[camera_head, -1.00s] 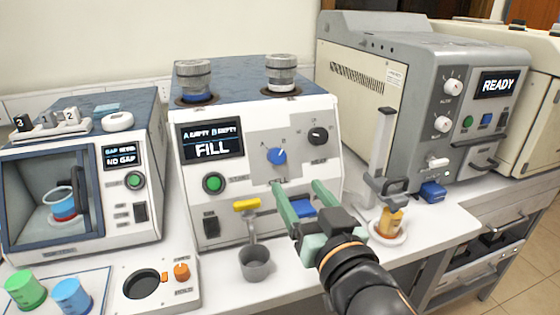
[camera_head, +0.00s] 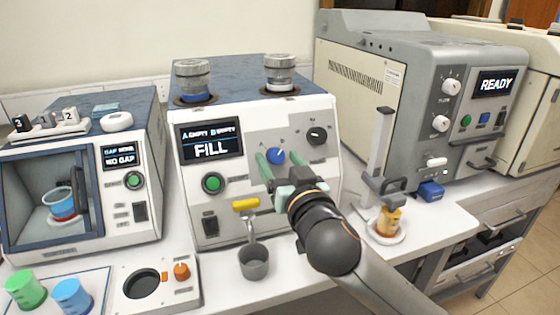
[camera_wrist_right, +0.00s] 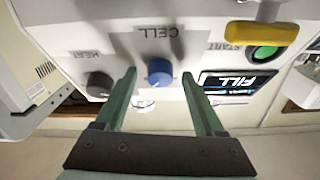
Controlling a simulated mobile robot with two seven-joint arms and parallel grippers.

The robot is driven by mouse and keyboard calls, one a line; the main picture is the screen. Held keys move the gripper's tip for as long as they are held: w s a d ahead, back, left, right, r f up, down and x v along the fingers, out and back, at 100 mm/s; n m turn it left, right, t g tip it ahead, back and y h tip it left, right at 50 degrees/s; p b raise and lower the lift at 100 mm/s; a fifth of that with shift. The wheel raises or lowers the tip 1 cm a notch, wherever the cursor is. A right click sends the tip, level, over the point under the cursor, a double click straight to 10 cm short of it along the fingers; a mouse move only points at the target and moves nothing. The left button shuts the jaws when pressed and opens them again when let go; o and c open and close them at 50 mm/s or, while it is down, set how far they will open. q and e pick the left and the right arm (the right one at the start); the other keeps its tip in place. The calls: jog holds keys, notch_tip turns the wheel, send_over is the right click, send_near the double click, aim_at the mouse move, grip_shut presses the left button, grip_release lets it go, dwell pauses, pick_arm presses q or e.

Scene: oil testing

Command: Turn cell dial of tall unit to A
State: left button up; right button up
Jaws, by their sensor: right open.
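The tall unit (camera_head: 186,172) stands in the middle of the bench, its display reading FILL. Its blue cell dial (camera_head: 276,156) is on the grey panel, between marks A and B; which way its pointer faces is unclear. My right gripper (camera_head: 279,165) is in front of the panel, its green fingers open toward the dial. In the right wrist view, the picture is upside down and the blue dial (camera_wrist_right: 160,72) appears between the two spread fingertips (camera_wrist_right: 159,78). A gap shows on each side and no contact is visible. My left gripper is not in view.
A black heat knob (camera_head: 316,136) is right of the dial. A yellow handle (camera_head: 245,204) and a grey cup (camera_head: 254,262) are below left of my gripper. A green start button (camera_head: 212,183) sits left. A grey unit reading READY (camera_head: 440,60) stands on the right.

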grip_shut()
dwell(0.4)
